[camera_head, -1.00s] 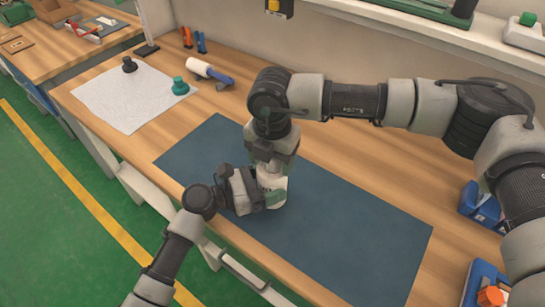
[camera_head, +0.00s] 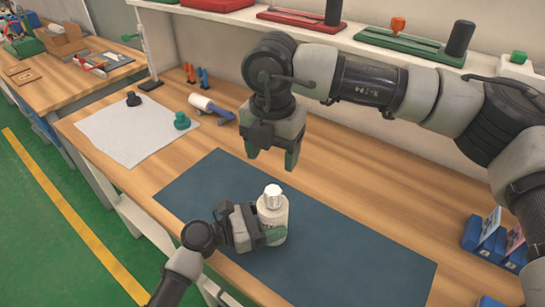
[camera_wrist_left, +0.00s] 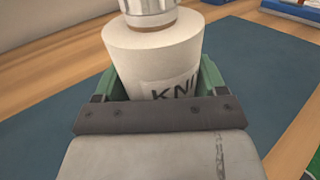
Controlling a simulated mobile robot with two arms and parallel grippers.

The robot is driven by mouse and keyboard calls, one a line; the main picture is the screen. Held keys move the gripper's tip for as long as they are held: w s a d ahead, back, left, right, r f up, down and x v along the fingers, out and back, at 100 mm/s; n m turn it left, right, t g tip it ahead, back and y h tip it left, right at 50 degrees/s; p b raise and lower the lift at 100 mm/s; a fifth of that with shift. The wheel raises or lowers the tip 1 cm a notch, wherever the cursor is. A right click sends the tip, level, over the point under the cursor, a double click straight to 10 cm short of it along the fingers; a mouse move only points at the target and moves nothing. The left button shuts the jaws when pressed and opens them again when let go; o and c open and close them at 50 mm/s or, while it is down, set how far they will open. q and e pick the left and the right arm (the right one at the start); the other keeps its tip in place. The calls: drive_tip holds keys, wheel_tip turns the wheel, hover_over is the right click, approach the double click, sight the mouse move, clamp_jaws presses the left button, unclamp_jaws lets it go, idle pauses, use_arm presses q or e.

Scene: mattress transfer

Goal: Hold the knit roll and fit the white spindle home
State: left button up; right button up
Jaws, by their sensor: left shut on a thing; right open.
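The white knit roll (camera_head: 272,214) stands upright on the blue mat (camera_head: 350,262). My left gripper (camera_head: 270,237) is shut around its lower part from the left; the left wrist view shows the roll (camera_wrist_left: 150,55) between green fingers, with part of a "KNI" label visible. The white spindle (camera_head: 273,191) stands upright at the roll's top centre. In the left wrist view the spindle (camera_wrist_left: 148,12) rises from a brown core ring, its top cut off by the frame. My right gripper (camera_head: 272,163) is open and empty, pointing down above the spindle and apart from it.
A pale cloth (camera_head: 125,140) at the left holds a black knob (camera_head: 133,99) and a green knob (camera_head: 182,121). Blue bins (camera_head: 485,240) stand at the right. The mat right of the roll is clear.

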use_arm(q)
drive_tip(key=o, duration=0.9)
